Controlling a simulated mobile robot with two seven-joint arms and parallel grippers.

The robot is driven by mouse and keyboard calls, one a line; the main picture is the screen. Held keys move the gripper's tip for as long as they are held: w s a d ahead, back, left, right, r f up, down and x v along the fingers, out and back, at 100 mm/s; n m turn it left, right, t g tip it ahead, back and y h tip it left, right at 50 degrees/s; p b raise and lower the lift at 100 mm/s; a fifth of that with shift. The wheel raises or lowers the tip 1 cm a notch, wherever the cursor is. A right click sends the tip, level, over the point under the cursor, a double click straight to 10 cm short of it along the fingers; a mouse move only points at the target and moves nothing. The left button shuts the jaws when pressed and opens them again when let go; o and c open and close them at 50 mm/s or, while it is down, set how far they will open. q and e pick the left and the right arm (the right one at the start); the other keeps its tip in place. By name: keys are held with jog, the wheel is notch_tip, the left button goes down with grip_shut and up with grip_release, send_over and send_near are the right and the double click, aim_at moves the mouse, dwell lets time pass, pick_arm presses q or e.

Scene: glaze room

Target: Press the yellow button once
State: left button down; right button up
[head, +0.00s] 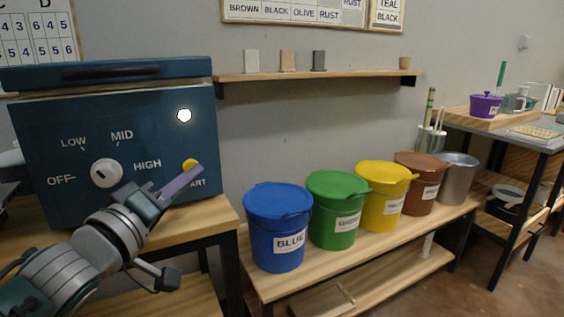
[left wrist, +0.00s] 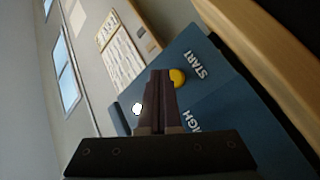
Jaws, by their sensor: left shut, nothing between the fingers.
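The yellow button (head: 190,165) sits on the front of a dark blue machine (head: 60,120), above a label partly covered by my gripper that reads START in the left wrist view. The button also shows in the left wrist view (left wrist: 178,77), just right of my fingertips. My left gripper (head: 190,177) is shut and empty, its purple-grey fingers pointing at the panel just below the button. I cannot tell whether they touch the panel. A white lamp (head: 184,115) glows above the button. My right gripper is not in view.
A white dial (head: 106,173) with OFF, LOW, MID and HIGH marks is left of the button. A wooden bench (head: 262,283) with several lidded buckets stands to the right. A shelf (head: 320,75) hangs above it.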

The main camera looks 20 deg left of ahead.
pick_arm(q)
jog(key=shift+s+d+r+p, duration=0.1)
jog(key=shift+s+d+p, duration=0.3)
jog(key=shift+d, duration=0.15)
jog(key=shift+s+d+p, duration=0.65)
jog(key=shift+s+d, duration=0.55)
jog(key=shift+d, duration=0.15)
